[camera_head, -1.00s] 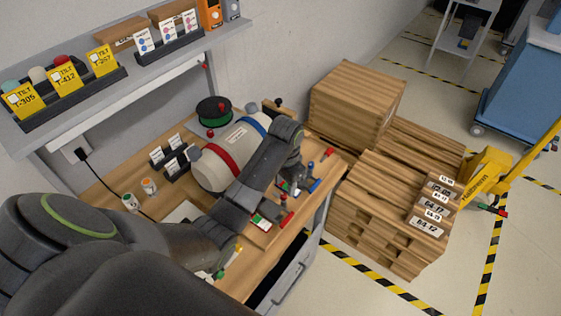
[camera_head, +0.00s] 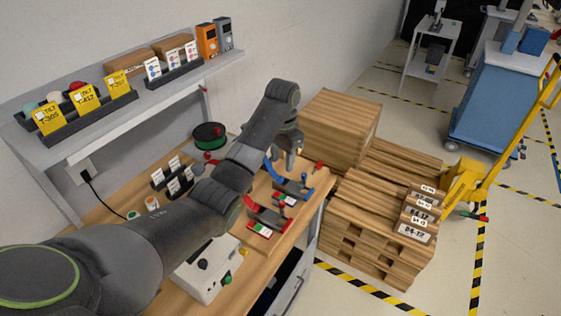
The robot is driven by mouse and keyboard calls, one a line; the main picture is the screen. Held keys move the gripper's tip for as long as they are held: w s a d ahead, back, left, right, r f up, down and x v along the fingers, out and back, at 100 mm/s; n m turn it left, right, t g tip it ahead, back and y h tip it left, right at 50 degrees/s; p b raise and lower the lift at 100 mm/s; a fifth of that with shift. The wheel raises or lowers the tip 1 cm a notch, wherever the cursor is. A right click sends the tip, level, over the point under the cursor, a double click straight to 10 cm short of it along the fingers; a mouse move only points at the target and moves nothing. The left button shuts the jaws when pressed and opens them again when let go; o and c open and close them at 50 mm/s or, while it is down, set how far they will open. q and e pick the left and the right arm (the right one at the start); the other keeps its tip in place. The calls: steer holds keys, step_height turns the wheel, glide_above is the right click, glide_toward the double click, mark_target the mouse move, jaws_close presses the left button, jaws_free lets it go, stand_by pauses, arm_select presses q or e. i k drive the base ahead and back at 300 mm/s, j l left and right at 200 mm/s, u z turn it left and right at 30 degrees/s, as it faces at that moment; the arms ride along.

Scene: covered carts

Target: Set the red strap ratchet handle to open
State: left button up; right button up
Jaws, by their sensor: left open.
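The red strap ratchet (camera_head: 266,218) sits at the front of the wooden workbench, with a small red and green label plate (camera_head: 260,231) beside it. Its handle's exact angle is too small to tell. The blue strap ratchet (camera_head: 290,185) stands just behind it. The drum that the straps go around is mostly hidden behind my left arm. My left gripper (camera_head: 289,158) is open and empty, pointing down above and behind the blue ratchet, apart from the red one. My right gripper is not in view.
A white box (camera_head: 207,270) with knobs stands at the bench front. A green spool (camera_head: 208,136) and a card holder (camera_head: 173,180) are at the back. A shelf (camera_head: 130,115) overhangs the wall side. Wooden crates (camera_head: 340,128) and pallets (camera_head: 375,225) stand right of the bench.

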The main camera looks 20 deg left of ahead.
mark_target(270, 216)
steer(key=k+l, duration=0.8)
steer(key=l, duration=0.1)
